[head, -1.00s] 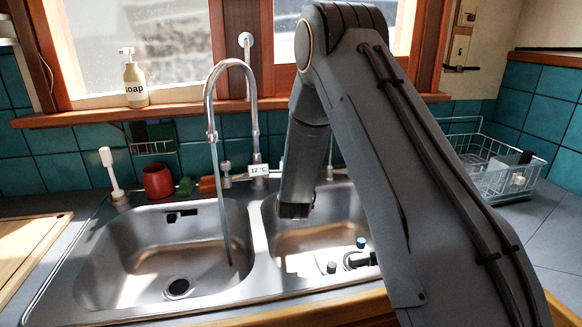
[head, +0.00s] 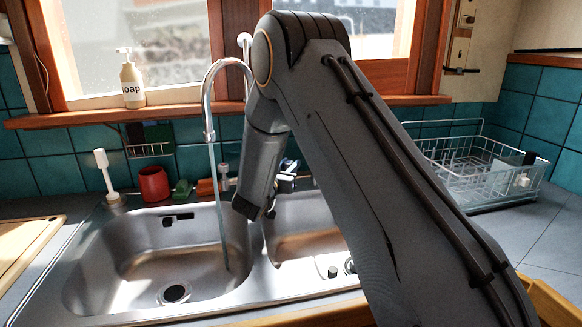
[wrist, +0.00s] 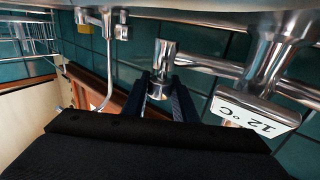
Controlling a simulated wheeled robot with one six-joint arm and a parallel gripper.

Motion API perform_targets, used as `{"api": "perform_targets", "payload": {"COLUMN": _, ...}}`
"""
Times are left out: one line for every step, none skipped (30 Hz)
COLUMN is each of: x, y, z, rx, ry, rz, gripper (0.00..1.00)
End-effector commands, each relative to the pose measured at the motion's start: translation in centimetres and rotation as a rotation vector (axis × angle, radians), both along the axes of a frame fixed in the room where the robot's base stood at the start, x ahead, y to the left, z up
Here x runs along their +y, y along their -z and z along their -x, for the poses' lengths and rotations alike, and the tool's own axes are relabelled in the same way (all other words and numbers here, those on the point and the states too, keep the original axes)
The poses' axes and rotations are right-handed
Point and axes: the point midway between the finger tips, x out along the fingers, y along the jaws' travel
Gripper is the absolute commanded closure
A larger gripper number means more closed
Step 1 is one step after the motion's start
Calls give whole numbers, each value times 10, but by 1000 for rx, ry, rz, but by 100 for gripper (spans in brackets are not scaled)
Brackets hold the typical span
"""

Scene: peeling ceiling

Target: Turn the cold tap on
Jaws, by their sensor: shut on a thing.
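The chrome mixer tap has a tall curved spout (head: 222,64) over the left basin. A thin stream of water (head: 220,215) runs from it. Its left handle (head: 224,170) shows beside my arm. In the wrist view, which looks upside down, a chrome handle (wrist: 165,52) on the tap body stands at my fingertips. My gripper (wrist: 160,88) is shut on this handle, with dark fingers on either side of it. A white tag (wrist: 254,114) reading 12 °C hangs on the tap. No hot or cold mark is readable. In the head view my gripper (head: 288,178) is partly hidden behind my wrist.
The double sink (head: 130,250) lies below the tap. A soap bottle (head: 132,82) stands on the window sill. A red cup (head: 154,183) and white brush (head: 105,175) stand behind the left basin. A wire dish rack (head: 480,170) stands at the right.

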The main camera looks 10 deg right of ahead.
Motion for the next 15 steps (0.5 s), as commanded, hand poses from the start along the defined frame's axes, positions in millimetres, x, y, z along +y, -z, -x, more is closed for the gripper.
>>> {"api": "perform_targets", "payload": {"x": 0, "y": 0, "z": 0, "rx": 0, "ry": 0, "rz": 0, "gripper": 97}}
{"api": "perform_targets", "payload": {"x": 0, "y": 0, "z": 0, "rx": 0, "ry": 0, "rz": 0, "gripper": 97}}
{"api": "perform_targets", "payload": {"x": 0, "y": 0, "z": 0, "rx": 0, "ry": 0, "rz": 0, "gripper": 97}}
{"api": "perform_targets", "payload": {"x": 0, "y": 0, "z": 0, "rx": 0, "ry": 0, "rz": 0, "gripper": 97}}
{"api": "perform_targets", "payload": {"x": 0, "y": 0, "z": 0, "rx": 0, "ry": 0, "rz": 0, "gripper": 97}}
{"api": "perform_targets", "payload": {"x": 0, "y": 0, "z": 0, "rx": 0, "ry": -1, "rz": 0, "gripper": 97}}
{"api": "perform_targets", "payload": {"x": 0, "y": 0, "z": 0, "rx": 0, "ry": -1, "rz": 0, "gripper": 73}}
{"api": "perform_targets", "payload": {"x": 0, "y": 0, "z": 0, "rx": 0, "ry": -1, "rz": 0, "gripper": 68}}
{"api": "perform_targets", "payload": {"x": 0, "y": 0, "z": 0, "rx": 0, "ry": -1, "rz": 0, "gripper": 61}}
{"api": "perform_targets", "payload": {"x": 0, "y": 0, "z": 0, "rx": 0, "ry": -1, "rz": 0, "gripper": 56}}
{"api": "perform_targets", "payload": {"x": 0, "y": 0, "z": 0, "rx": 0, "ry": -1, "rz": 0, "gripper": 56}}
{"api": "perform_targets", "payload": {"x": 0, "y": 0, "z": 0, "rx": 0, "ry": -1, "rz": 0, "gripper": 56}}
{"api": "perform_targets", "payload": {"x": 0, "y": 0, "z": 0, "rx": 0, "ry": -1, "rz": 0, "gripper": 56}}
{"api": "perform_targets", "payload": {"x": 0, "y": 0, "z": 0, "rx": 0, "ry": -1, "rz": 0, "gripper": 56}}
{"api": "perform_targets", "payload": {"x": 0, "y": 0, "z": 0, "rx": 0, "ry": -1, "rz": 0, "gripper": 56}}
